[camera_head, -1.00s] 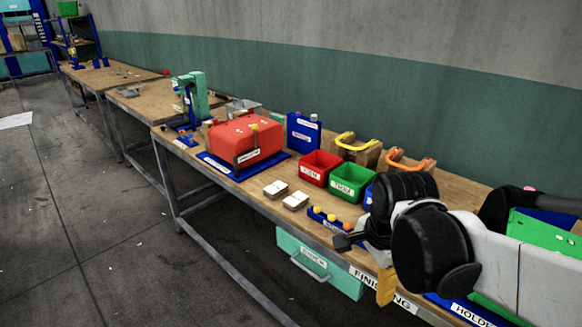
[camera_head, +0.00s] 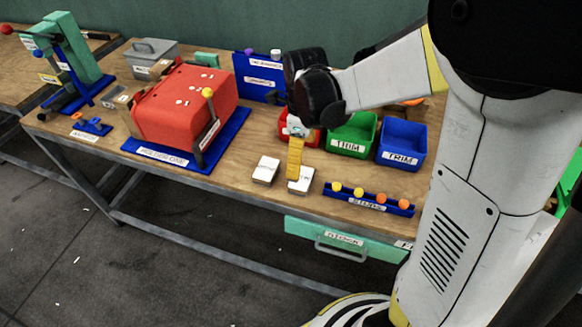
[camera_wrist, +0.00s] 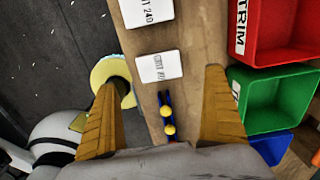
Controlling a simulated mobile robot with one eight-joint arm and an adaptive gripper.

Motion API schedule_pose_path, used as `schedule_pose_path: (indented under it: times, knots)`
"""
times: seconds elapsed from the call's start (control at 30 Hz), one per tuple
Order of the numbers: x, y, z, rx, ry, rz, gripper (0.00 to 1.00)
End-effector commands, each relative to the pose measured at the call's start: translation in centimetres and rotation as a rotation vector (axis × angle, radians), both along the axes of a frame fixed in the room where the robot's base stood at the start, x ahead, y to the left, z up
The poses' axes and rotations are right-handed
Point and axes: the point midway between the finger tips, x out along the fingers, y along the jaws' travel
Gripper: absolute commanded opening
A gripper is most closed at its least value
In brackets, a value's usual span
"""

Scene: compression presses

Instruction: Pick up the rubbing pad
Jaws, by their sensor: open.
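Two white rubbing pads lie flat near the front edge of the wooden bench. The left pad (camera_head: 266,170) also shows at the top of the wrist view (camera_wrist: 150,24), with a label that seems to read 240. The right pad (camera_head: 300,181) shows in the wrist view (camera_wrist: 160,67) just beyond my fingertips and between their lines. My gripper (camera_wrist: 163,80) is open and empty, its yellow fingers apart. In the head view, my gripper (camera_head: 295,160) hangs over the right pad and one finger partly hides it. I cannot tell its exact height.
A red holder (camera_head: 183,104) on a blue base stands left of the pads. A blue rack (camera_head: 368,198) with several yellow and orange knobs is to the right. Green (camera_head: 353,134) and blue (camera_head: 402,142) bins stand behind. A green drawer (camera_head: 345,241) hangs below the bench edge.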

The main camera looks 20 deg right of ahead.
Motion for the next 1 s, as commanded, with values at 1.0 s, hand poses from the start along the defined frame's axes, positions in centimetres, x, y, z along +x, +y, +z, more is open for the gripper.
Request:
schedule_pose_path:
  times: [1.0]
  knots:
    - [-0.1, 0.0, -8.9, 0.000, -0.001, 0.004, 0.72]
